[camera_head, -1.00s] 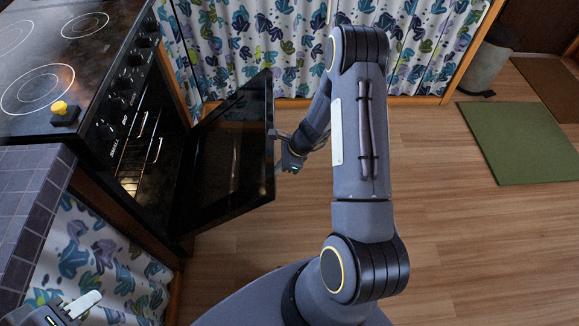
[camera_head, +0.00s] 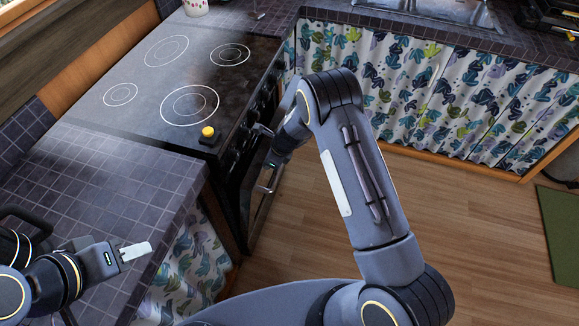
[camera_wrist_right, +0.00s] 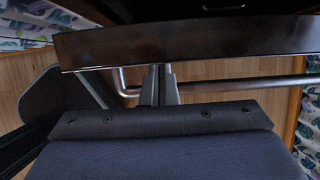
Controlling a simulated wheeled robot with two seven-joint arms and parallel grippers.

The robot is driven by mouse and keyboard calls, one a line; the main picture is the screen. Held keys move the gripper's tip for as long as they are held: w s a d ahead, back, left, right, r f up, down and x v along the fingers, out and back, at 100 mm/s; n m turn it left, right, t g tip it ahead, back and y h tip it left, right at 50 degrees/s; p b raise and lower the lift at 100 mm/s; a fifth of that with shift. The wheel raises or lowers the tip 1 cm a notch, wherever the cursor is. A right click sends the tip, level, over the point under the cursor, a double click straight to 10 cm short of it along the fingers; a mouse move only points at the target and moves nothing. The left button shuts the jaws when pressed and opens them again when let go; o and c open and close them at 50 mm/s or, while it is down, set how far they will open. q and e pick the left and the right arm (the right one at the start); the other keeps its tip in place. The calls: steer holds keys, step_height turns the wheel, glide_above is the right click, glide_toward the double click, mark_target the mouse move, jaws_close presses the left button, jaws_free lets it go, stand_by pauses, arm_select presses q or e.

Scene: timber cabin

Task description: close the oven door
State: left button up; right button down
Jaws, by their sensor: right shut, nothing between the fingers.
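The oven (camera_head: 228,180) stands at the left of the head view, under a black cooktop. Its dark door (camera_head: 257,212) is close to the oven front; my arm hides part of it, and I cannot tell whether a narrow gap remains. The metal door handle (camera_wrist_right: 240,85) crosses the right wrist view below a dark, shiny door edge (camera_wrist_right: 190,45). My right gripper (camera_head: 272,160) is at the door. Its fingers (camera_wrist_right: 160,85) are shut and empty, close to the handle and door edge; contact is unclear.
A yellow-topped black object (camera_head: 208,134) sits at the cooktop's near corner. The tiled counter (camera_head: 90,185) lies to the left of the oven's near side. Patterned curtains (camera_head: 430,90) hang under the back counter.

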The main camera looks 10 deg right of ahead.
mark_target(256, 161)
steer(key=shift+w+a+r+p, duration=0.2)
steer(key=shift+w+a, duration=0.35)
steer(key=shift+a, duration=0.3)
steer(key=shift+w+a+r+p, duration=0.15)
steer(key=shift+w+a, duration=0.35)
steer(key=shift+a, duration=0.35)
